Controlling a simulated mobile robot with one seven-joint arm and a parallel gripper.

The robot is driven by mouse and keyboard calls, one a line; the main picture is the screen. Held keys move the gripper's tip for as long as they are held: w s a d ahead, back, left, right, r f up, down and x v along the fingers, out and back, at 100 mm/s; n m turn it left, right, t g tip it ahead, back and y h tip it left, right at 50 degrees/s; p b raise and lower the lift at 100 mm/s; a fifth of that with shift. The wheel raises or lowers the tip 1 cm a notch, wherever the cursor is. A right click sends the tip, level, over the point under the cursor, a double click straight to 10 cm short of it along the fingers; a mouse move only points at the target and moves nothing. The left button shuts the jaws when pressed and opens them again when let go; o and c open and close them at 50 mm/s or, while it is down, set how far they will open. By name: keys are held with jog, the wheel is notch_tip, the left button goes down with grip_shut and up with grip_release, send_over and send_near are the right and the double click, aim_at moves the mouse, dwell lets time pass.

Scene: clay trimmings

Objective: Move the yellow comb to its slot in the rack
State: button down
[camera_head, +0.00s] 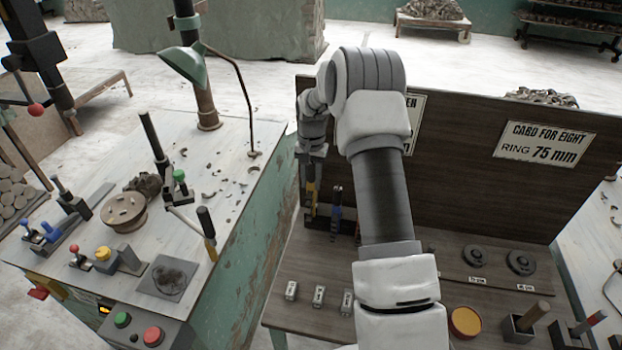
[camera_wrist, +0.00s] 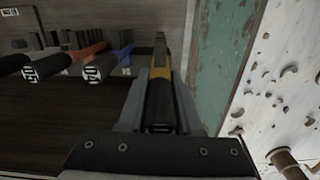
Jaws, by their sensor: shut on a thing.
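The yellow comb (camera_wrist: 160,62), with a dark handle, is between the fingers of my gripper (camera_wrist: 160,88) in the wrist view. My gripper is shut on it. In the head view the comb shows as a small yellow strip (camera_head: 310,192) below my gripper (camera_head: 312,172), near the left end of the dark bench. A blue comb (camera_head: 336,208) stands just right of it. In the wrist view a red comb (camera_wrist: 65,58) and a blue comb (camera_wrist: 112,62) are left of it. The rack is mostly hidden; I cannot tell whether the yellow comb touches it.
A dark back panel (camera_head: 490,190) with signs rises behind the bench. A whitish worktable (camera_head: 235,140) with clay trimmings stands left. My arm hides the bench's middle.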

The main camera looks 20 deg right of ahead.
aim_at(311, 197)
jog(key=shift+f+b, duration=2.25)
jog(key=shift+f, duration=1.05)
jog(key=c, duration=0.5)
grip_release()
notch_tip(311, 197, up, 17)
jog(key=shift+w+d+r, duration=0.1)
jog(key=shift+w+r, duration=0.05)
jog(key=shift+r, duration=0.05)
